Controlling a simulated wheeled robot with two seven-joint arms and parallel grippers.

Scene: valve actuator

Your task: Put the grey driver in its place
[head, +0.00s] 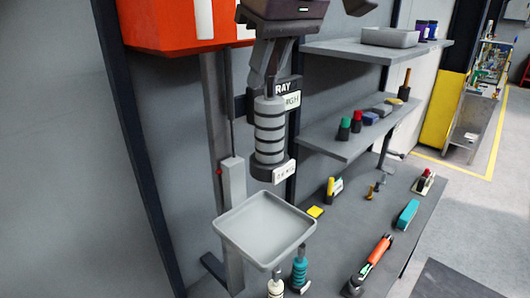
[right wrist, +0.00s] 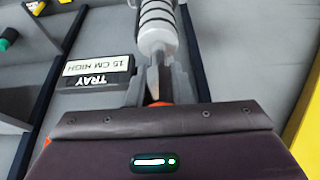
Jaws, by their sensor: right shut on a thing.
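The grey driver (head: 269,132), a light grey cylinder with dark rings, hangs upright in my right gripper (head: 271,82). The gripper is shut on its top end, coming from above. In the right wrist view the driver (right wrist: 157,28) shows beyond the fingertips (right wrist: 153,82). The driver's lower end is by a dark bracket with a white label (head: 285,173); I cannot tell whether they touch. A beige driver (head: 276,288) and a teal driver (head: 300,268) stand at the bottom of the head view. My left gripper is not in view.
A grey tray (head: 228,240) sits below the held driver. A dark TRAY sign (right wrist: 97,83) is behind the gripper. Shelves (head: 345,140) with small items are at right. The bench (head: 350,215) holds an orange-handled tool (head: 377,252) and a teal block (head: 407,213). An orange box (head: 160,30) is upper left.

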